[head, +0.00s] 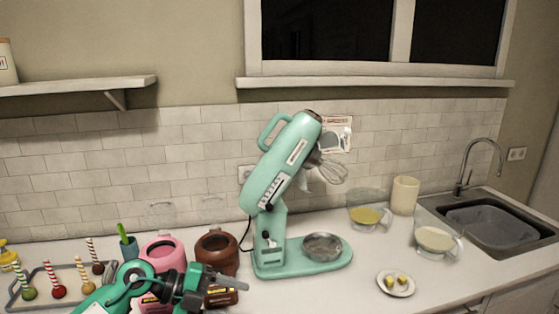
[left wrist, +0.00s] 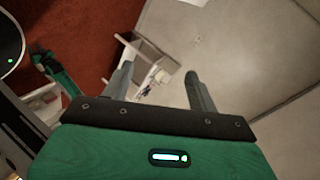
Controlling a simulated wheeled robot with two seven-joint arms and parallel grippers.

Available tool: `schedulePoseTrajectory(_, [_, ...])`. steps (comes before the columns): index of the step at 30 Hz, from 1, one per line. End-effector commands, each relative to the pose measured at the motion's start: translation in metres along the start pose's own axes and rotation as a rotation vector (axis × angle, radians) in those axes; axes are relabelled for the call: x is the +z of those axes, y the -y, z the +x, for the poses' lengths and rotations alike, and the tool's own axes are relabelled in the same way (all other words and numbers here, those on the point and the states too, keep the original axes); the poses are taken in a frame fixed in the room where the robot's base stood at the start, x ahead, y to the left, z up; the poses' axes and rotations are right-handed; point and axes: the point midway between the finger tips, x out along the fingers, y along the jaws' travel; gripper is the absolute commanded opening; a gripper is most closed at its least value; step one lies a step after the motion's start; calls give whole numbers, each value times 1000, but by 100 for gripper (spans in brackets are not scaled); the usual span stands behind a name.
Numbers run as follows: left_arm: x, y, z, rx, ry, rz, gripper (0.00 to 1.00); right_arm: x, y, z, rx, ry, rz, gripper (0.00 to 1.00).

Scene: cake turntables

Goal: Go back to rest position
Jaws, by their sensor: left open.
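My left gripper (head: 228,282) comes in at the bottom left of the head view, on a green and grey arm. It is in front of the brown jar (head: 217,246) and the pink jar (head: 165,252), and covers part of both. In the left wrist view the two fingers (left wrist: 162,88) stand apart with nothing between them. Beyond them are pale walls, a red-brown floor and a white piece of furniture. My right gripper is in neither view.
A mint stand mixer (head: 284,168), head tilted up, stands right of the gripper with a metal bowl (head: 322,246). Two glass bowls, a small plate (head: 396,283) and a sink (head: 490,222) are further right. A tray of cake pops (head: 12,298) is at left.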

Motion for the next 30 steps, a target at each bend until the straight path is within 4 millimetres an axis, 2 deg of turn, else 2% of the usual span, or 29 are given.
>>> schedulePoseTrajectory(1, [-14,9,10,-115,-34,-5,59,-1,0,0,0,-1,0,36])
schedulePoseTrajectory(3, [-28,25,15,-278,-61,-17,59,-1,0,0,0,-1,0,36])
schedulePoseTrajectory(8, [-44,55,8,-638,-54,-97,59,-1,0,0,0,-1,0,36])
schedulePoseTrajectory(12, [-40,64,-14,-917,30,-226,59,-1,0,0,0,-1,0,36])
schedulePoseTrajectory(16, [-24,53,-40,-1127,163,-392,59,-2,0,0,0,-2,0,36])
schedulePoseTrajectory(20, [-4,21,-62,-1271,341,-596,59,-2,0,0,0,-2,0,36])
schedulePoseTrajectory(23, [9,-17,-75,-1329,498,-773,59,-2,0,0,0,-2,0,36])
schedulePoseTrajectory(27, [17,-86,-84,-1323,731,-1042,59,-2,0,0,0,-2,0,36])
schedulePoseTrajectory(29, [15,-119,-84,-1289,829,-1161,59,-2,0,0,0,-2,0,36])
schedulePoseTrajectory(30, [12,-142,-83,-1254,895,-1241,59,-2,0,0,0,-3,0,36])
